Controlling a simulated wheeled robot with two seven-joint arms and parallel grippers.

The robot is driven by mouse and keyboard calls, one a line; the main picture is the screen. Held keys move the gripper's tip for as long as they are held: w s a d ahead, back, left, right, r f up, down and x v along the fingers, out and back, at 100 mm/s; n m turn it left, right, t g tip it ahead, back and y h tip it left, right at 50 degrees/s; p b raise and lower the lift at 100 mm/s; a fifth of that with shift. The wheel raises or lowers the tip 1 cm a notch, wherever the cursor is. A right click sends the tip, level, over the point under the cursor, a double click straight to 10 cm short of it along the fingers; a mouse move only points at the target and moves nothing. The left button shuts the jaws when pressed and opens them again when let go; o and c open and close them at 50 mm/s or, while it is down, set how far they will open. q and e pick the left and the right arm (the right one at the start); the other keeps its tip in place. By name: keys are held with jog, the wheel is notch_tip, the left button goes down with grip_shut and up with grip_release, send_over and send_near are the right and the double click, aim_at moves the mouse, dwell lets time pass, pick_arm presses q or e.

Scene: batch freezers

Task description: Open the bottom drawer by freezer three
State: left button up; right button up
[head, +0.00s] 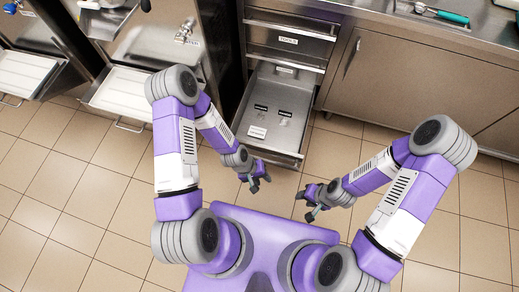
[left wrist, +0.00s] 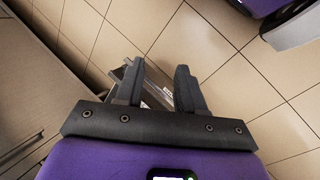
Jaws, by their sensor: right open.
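The bottom drawer (head: 284,118) stands pulled out from the steel drawer unit in the head view, its inside visible with a few small dark and white items on its floor. My left gripper (head: 259,184) is just in front of the drawer's front edge, apart from it as far as I can see. In the left wrist view my left gripper (left wrist: 160,85) has its two fingers spread, with a metal edge showing behind and between them and nothing clearly held. My right gripper (head: 306,207) is open and empty, lower and to the right, over the floor.
A closed labelled drawer (head: 288,40) sits above the open one. A steel cabinet door (head: 420,85) is to the right, under a counter with a teal-handled tool (head: 452,17). Freezers with white trays (head: 128,92) stand at the left. The tiled floor right of the drawer is clear.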

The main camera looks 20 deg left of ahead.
pick_arm(q)
jog(key=w+a+f+n+b, duration=0.1)
jog(key=w+f+n+b, duration=0.1)
jog(key=w+f+n, duration=0.8)
jog(key=w+a+f+n, duration=0.1)
jog(key=w+a, duration=0.1)
jog(key=w+a+f+n, duration=0.1)
jog(key=w+a+f, duration=0.1)
jog(key=a, duration=0.1)
jog(key=w+a+f, duration=0.1)
jog(key=w+a, duration=0.1)
jog(key=w, duration=0.1)
jog(key=shift+a+f+n, duration=0.35)
jog(key=shift+f+n, duration=0.05)
jog(key=shift+w+f+b, duration=0.1)
jog(key=shift+f+b, duration=0.2)
jog(key=shift+f, duration=0.05)
jog(key=shift+y, duration=0.3)
jog(key=b+x, duration=0.3)
jog(key=x, duration=0.3)
jog(key=shift+d+f, duration=0.2)
jog(key=shift+f, duration=0.1)
grip_shut()
